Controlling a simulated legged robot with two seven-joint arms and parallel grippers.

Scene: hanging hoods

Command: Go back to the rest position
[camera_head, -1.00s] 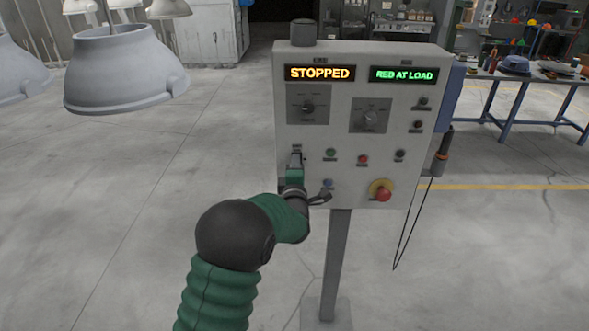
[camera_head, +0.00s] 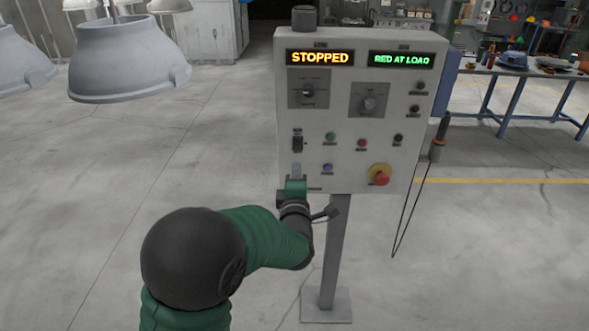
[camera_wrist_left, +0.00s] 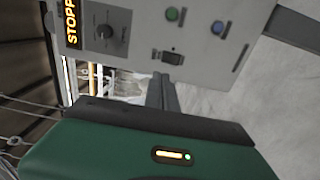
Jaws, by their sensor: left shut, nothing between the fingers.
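My left gripper (camera_head: 296,172) is in front of the lower left part of a grey control panel (camera_head: 350,120), just below a black switch (camera_head: 298,144). In the left wrist view, its fingers (camera_wrist_left: 162,92) are together with nothing between them, and the switch (camera_wrist_left: 168,56) shows beyond them. I cannot tell from the head view how far the fingertips are from the panel face. The panel displays read STOPPED (camera_head: 320,58) and RED AT LOAD (camera_head: 401,60). My right gripper is not in view.
The panel stands on a post (camera_head: 334,250) with a floor plate. A red emergency button (camera_head: 381,177) is at its lower right. A pendant (camera_head: 440,138) hangs on its right side. Grey hoods (camera_head: 130,60) hang at the left. A workbench (camera_head: 520,70) stands at back right.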

